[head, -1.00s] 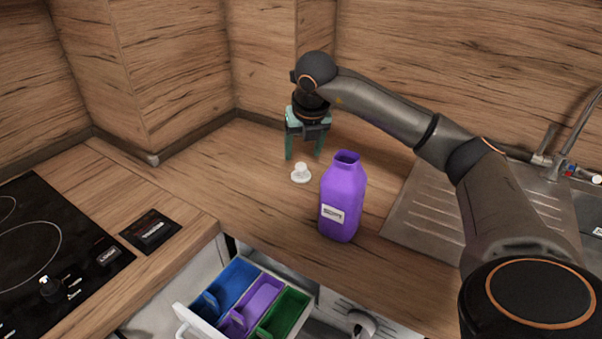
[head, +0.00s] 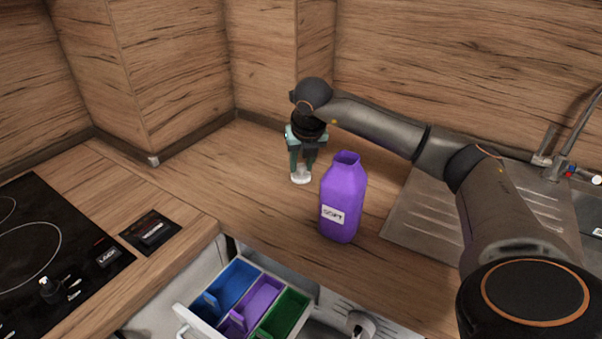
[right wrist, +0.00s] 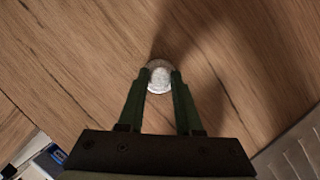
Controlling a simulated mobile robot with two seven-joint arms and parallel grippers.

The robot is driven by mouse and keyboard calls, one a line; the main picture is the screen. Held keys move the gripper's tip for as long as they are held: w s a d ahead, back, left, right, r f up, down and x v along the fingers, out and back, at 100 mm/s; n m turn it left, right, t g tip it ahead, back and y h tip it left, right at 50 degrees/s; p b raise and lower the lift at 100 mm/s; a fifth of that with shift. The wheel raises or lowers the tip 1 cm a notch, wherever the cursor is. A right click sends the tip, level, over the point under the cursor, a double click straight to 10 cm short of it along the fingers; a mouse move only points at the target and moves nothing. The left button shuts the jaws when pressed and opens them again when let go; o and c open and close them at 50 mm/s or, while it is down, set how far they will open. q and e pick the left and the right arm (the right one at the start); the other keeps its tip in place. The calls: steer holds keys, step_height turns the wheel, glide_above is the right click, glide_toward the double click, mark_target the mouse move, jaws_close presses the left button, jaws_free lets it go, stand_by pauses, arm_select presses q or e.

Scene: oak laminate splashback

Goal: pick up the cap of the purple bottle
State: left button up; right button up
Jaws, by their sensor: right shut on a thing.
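The white cap (head: 300,179) is on the wooden worktop, left of and a little behind the purple bottle. My right gripper (head: 301,170) points down over it with its green fingers shut on the cap's upper part. The right wrist view shows the cap (right wrist: 159,76) between the two fingertips (right wrist: 160,80). The purple bottle (head: 342,205) stands upright and open, with a white label on its front. My left gripper is not in view.
An open drawer (head: 184,316) with blue, purple and green compartments is below the worktop's front edge. A hob (head: 45,260) is at left, and a steel sink drainer (head: 415,215) with a tap is at right. Wooden walls close off the back.

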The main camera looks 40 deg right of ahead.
jaws_close()
steer(key=shift+r, duration=0.15)
